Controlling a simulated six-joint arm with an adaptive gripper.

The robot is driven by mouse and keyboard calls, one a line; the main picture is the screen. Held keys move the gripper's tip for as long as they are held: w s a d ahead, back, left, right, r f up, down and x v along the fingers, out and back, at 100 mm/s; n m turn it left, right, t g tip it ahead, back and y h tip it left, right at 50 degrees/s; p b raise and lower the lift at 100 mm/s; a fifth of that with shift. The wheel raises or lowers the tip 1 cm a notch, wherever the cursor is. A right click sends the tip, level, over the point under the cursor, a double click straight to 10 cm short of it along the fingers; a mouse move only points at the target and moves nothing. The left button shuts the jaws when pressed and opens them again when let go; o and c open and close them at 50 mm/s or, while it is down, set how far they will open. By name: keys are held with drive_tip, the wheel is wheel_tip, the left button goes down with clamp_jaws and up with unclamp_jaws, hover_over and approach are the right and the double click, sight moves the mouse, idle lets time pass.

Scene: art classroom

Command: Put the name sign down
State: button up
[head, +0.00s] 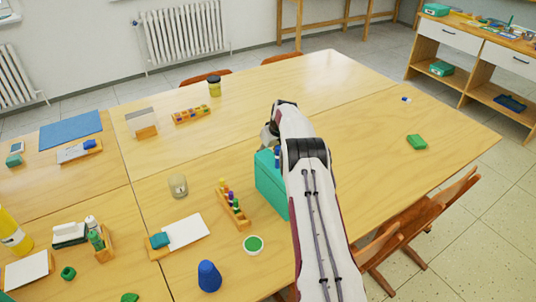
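I cannot tell for sure which thing is the name sign. A pale upright card in a wooden base (142,120) at the back left of the table looks most like one. My arm reaches from the bottom of the head view over the table, and my gripper (268,136) is at its far end, above a teal box (270,184). The arm hides most of the gripper, so its fingers and anything between them do not show clearly. A small blue patch (277,158) shows just below the gripper; I cannot tell what it belongs to.
Left of the teal box stand a wooden rack of colored pieces (232,204), a jar (178,186) and a white card (186,232). A blue cone (209,277) and green-topped tub (253,245) are near the front. The table's right side is mostly clear around a green block (416,142).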

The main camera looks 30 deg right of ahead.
drive_tip(key=shift+f, duration=0.3)
drive_tip(key=o, duration=0.9)
drive_tip(key=shift+r, duration=0.3)
drive_tip(key=v, duration=1.1)
drive_tip(key=shift+s+r, duration=0.25)
drive_tip(key=shift+r, duration=0.05)
idle(0.4)
